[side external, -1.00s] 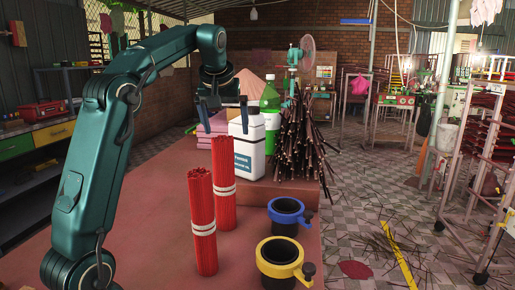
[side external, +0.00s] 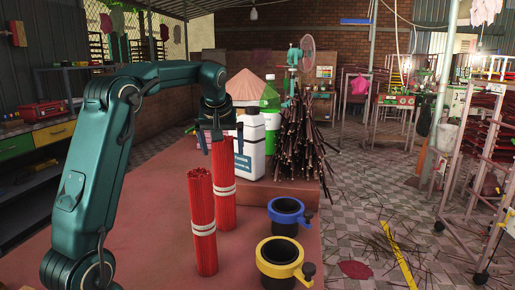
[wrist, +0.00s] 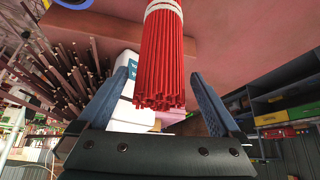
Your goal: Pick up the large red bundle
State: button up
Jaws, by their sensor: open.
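Two red stick bundles with white bands stand upright on the reddish table. The rear bundle (side external: 224,205) is under my gripper (side external: 218,137), its top at fingertip height. The front bundle (side external: 203,240) stands nearer the camera and looks a little bigger; I cannot tell which is truly larger. In the wrist view, one red bundle (wrist: 161,60) shows its stick ends between the two fingers of my gripper (wrist: 160,76), with a gap on each side. The fingers are apart and hold nothing. The second bundle is not clearly seen there.
A white jug (side external: 250,150) and a green bottle (side external: 270,120) stand close behind the rear bundle. A pile of dark sticks (side external: 303,145) leans to their right. A blue-rimmed extruder (side external: 288,205) and a yellow-rimmed one (side external: 280,252) stand at the table's right front.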

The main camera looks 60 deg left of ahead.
aim_at(225, 185)
jog(key=shift+x, duration=2.25)
grip_shut()
